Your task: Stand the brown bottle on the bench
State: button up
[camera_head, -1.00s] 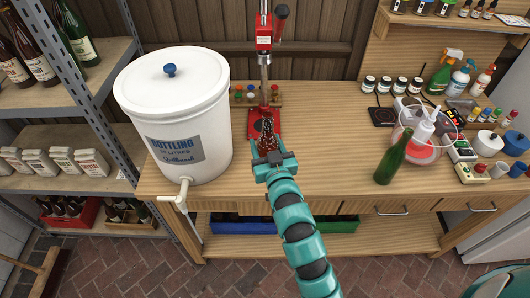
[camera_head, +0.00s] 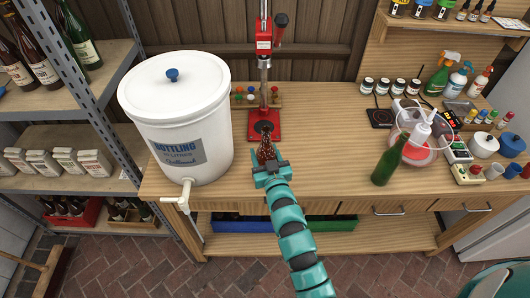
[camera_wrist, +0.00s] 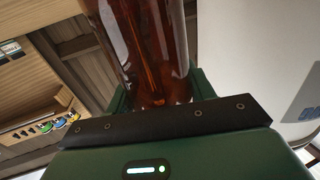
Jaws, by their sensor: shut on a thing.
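The brown bottle (camera_head: 266,151) is in my gripper (camera_head: 268,167), over the front part of the wooden bench (camera_head: 330,155), just in front of the red bench capper (camera_head: 265,128). In the wrist view the brown glass (camera_wrist: 145,45) fills the space between the green fingers of my gripper (camera_wrist: 155,98), which are shut on it. The bottle looks about upright. Whether its base touches the bench top is hidden behind my gripper.
The white bottling bucket (camera_head: 180,125) with its tap stands close on the left. A green bottle (camera_head: 389,160) stands to the right, by a red-based flask with tubing (camera_head: 417,153). A rack of coloured caps (camera_head: 244,97) is behind. Bench between capper and green bottle is clear.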

jog(key=shift+f, duration=0.2)
jog(key=o, duration=1.1)
jog(key=shift+r, duration=0.1)
jog(key=shift+r, duration=0.25)
jog(key=shift+b+v, duration=2)
jog(key=shift+v, duration=4.05)
jog(key=shift+f, duration=0.1)
